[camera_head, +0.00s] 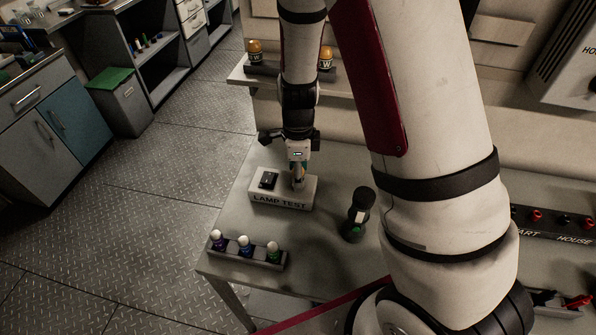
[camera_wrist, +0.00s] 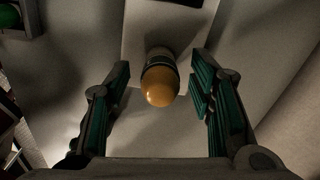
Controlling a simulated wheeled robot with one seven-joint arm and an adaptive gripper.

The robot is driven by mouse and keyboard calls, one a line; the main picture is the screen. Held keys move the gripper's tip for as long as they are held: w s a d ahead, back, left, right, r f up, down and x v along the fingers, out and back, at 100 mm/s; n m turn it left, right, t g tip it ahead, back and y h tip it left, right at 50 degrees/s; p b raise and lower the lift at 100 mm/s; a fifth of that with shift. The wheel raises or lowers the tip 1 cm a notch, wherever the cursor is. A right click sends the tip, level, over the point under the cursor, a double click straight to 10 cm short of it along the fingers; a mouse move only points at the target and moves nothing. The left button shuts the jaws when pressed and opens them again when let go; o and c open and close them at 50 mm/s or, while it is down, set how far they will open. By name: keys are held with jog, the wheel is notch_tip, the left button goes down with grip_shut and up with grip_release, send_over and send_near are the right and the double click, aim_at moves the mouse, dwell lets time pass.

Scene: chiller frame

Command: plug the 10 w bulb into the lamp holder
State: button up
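The white lamp test box (camera_head: 283,190) stands on the grey table, with a black switch on its top left. An orange bulb (camera_wrist: 160,85) with a dark collar stands at the box's top in the wrist view; its wattage is not readable, and how deep it sits in the holder cannot be told. My gripper (camera_head: 298,180) points down over the right part of the box. In the wrist view my gripper (camera_wrist: 160,78) is open, its green-padded fingers on both sides of the orange bulb with a gap at each side. The lamp holder itself is mostly hidden.
A rack (camera_head: 247,257) with three white-topped bulbs banded purple, blue and green stands at the table's front left. A dark cylindrical object (camera_head: 357,213) stands right of the box. Two amber domed items (camera_head: 255,50) sit on the shelf behind. My arm hides the table's right part.

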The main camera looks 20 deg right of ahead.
jog(key=shift+r, duration=0.1)
notch_tip(320, 180, up, 11)
jog(key=shift+r, duration=0.4)
dwell(0.5)
jog(key=s+r+n+t, duration=0.5)
jog(key=s+r+n, duration=1.3)
jog(key=n, duration=0.4)
jog(key=shift+s+r+t, duration=0.25)
jog(key=shift+t, duration=0.05)
jog(key=shift+a, duration=0.1)
